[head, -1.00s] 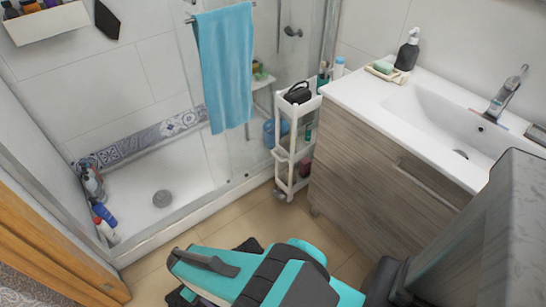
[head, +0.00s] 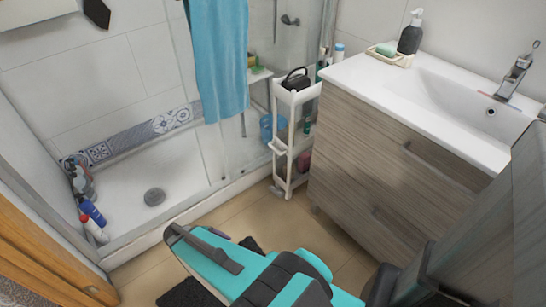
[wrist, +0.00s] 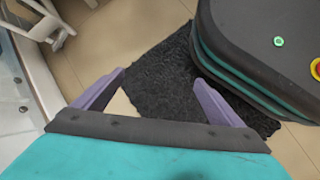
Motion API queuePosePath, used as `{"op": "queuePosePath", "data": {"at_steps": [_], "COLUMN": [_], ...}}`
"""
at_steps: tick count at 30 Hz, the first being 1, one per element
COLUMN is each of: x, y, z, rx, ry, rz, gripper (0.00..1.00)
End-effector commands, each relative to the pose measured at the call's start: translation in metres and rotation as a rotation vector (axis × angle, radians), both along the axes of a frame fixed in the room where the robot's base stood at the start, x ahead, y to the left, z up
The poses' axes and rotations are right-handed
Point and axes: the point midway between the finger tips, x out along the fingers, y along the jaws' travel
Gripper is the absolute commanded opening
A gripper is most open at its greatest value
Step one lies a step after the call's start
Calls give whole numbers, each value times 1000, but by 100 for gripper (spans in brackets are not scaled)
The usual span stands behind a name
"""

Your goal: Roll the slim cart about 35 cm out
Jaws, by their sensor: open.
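The slim cart (head: 282,140) is a narrow white shelf unit on wheels. In the head view it stands between the shower glass and the wood-fronted vanity. A black bag or case (head: 296,79) sits on its top shelf, and bottles and a pink item stand lower down. Part of a white frame, perhaps the cart (wrist: 48,28), shows at the top left of the wrist view. My gripper (wrist: 160,82) shows two purple fingers spread apart with nothing between them. It is above the floor and a dark mat, apart from the cart.
The vanity (head: 375,150) borders the cart on the right, and the shower tray edge (head: 190,212) on the left. A dark mat (wrist: 160,65) lies on the tiles. Bare floor (head: 262,210) is clear in front of the cart. A blue towel (head: 218,60) hangs on the glass.

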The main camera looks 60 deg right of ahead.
Motion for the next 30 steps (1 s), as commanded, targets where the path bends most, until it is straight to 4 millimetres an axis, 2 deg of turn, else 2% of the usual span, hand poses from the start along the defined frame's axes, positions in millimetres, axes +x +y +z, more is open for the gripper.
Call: {"op": "queuePosePath", "data": {"at_steps": [1, 11, 20, 30], "x": [11, 59, 93, 119], "y": [-16, -119, -210, -306], "z": [-13, -17, -3, 30], "rx": [-24, -190, -348, -518], "ry": [8, 113, 266, 500], "rz": [32, 248, 402, 519], "gripper": [91, 91, 91, 91]}}
